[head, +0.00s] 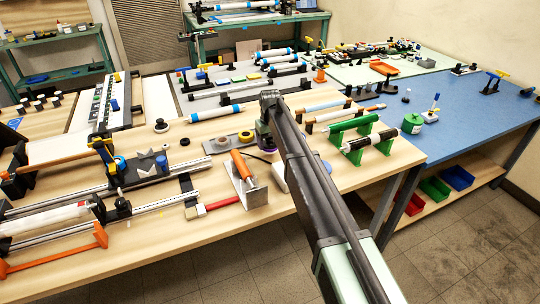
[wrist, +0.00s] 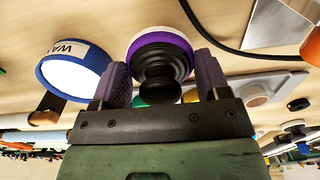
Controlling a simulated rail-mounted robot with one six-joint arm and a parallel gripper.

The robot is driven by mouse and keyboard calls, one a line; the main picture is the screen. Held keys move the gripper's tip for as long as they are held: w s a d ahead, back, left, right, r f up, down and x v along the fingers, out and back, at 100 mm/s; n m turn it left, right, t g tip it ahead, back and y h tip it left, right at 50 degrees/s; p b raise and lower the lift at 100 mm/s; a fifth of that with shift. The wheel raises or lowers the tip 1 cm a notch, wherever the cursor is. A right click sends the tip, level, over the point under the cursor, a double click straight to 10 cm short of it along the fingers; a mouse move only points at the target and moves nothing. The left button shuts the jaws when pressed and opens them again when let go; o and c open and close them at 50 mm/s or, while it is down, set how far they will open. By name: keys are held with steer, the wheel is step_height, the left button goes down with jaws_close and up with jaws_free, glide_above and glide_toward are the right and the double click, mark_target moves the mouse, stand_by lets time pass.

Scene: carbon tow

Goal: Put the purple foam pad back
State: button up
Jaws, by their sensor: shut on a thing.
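The purple foam pad (wrist: 160,42) is a round disc with a purple edge, a white layer and a stepped black knob (wrist: 160,75). In the wrist view it sits between the two fingers of my gripper (wrist: 163,80), which is shut on the black knob. In the head view only a sliver of purple (head: 264,152) shows below my gripper (head: 265,139), at the table; my arm hides the rest. I cannot tell whether the pad touches the surface. A grey plate (head: 208,148) with round pads lies left of my gripper and also shows in the wrist view (wrist: 282,82).
A blue-rimmed wax tin (wrist: 75,70) stands close beside one finger. An orange-handled tool on a metal plate (head: 254,194) stands in front of my gripper. Green stands with rollers (head: 368,146) are to the right. A black cable (wrist: 225,45) runs nearby.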

mark_target(270, 148)
step_height(270, 148, down, 4)
steer(key=shift+r+b, duration=0.15)
steer(key=shift+b, duration=0.8)
steer(key=shift+r, duration=0.35)
steer(key=shift+f, duration=0.15)
steer(key=o, duration=0.5)
steer(key=shift+f, duration=0.1)
steer(key=shift+c, duration=0.2)
steer(key=o, duration=0.4)
steer(key=shift+o, duration=0.2)
